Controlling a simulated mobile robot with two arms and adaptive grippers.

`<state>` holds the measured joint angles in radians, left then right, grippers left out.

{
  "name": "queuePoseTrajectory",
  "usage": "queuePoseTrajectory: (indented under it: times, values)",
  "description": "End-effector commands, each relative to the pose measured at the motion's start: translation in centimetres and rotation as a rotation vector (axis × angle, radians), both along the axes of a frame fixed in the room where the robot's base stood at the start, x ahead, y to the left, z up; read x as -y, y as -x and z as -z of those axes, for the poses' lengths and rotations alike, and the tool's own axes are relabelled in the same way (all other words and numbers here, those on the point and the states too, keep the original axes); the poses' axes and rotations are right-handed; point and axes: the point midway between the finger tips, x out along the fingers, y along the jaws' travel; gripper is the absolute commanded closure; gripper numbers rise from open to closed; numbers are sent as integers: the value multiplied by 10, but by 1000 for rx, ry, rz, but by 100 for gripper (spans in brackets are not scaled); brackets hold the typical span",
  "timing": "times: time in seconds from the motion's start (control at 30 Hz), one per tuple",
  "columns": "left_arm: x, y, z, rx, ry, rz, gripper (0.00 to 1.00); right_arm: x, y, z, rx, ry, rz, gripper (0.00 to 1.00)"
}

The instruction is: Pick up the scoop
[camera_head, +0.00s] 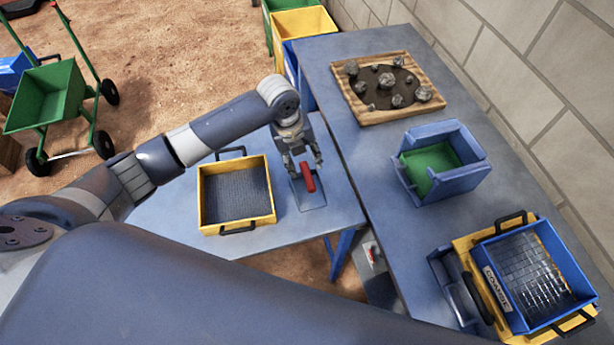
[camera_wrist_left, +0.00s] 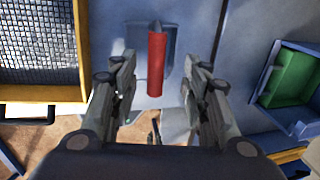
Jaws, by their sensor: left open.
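The scoop lies on the blue table, with a red handle (camera_head: 307,177) and a grey-blue pan (camera_head: 312,195) that blends with the tabletop. In the left wrist view the red handle (camera_wrist_left: 157,64) runs upright between the fingers, with the pan around its upper part. My left gripper (camera_head: 305,168) is open over the handle, one finger on each side. It also shows in the left wrist view (camera_wrist_left: 158,95). My right gripper is not in view.
A yellow-framed sieve (camera_head: 201,208) stands left of the scoop. A blue box with a green floor (camera_head: 470,178), a wooden tray of rocks (camera_head: 408,117) and a blue tray marked COARSE (camera_head: 497,292) stand on the table to the right. A green cart (camera_head: 45,95) stands far left.

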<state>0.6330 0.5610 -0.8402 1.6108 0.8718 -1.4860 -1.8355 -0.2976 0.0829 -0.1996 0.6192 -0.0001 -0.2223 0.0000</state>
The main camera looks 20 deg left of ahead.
Motion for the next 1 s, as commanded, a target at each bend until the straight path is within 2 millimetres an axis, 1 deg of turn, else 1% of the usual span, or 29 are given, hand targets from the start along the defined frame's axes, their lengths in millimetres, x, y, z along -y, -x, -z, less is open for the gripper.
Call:
queuePoseTrajectory:
  times: [0.03,0.1,0.2,0.27,0.37,0.43,0.5,0.57,0.67,0.9,0.97,1.0]
  values:
    - [2,0,5,-2,1,-2,57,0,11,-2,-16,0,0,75]
    - [2,-1,12,0,0,-2,57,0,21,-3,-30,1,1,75]
    - [3,-2,17,0,0,-2,57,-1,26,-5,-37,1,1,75]
    - [3,-1,22,-1,1,-3,57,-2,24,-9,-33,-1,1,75]
    - [4,0,35,-3,0,-4,57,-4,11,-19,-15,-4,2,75]
    - [4,1,45,-4,0,-5,57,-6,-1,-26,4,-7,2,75]
    - [6,-1,55,-2,0,-3,57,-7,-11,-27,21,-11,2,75]
    - [6,-2,61,0,0,-3,57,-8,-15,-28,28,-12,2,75]
    - [7,-3,67,1,1,-2,57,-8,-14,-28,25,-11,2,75]
    - [7,-3,68,2,0,-2,57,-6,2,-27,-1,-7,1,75]
    - [7,-3,68,2,0,-2,71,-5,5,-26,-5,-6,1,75]
    - [7,-3,68,2,0,-2,80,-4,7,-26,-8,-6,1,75]
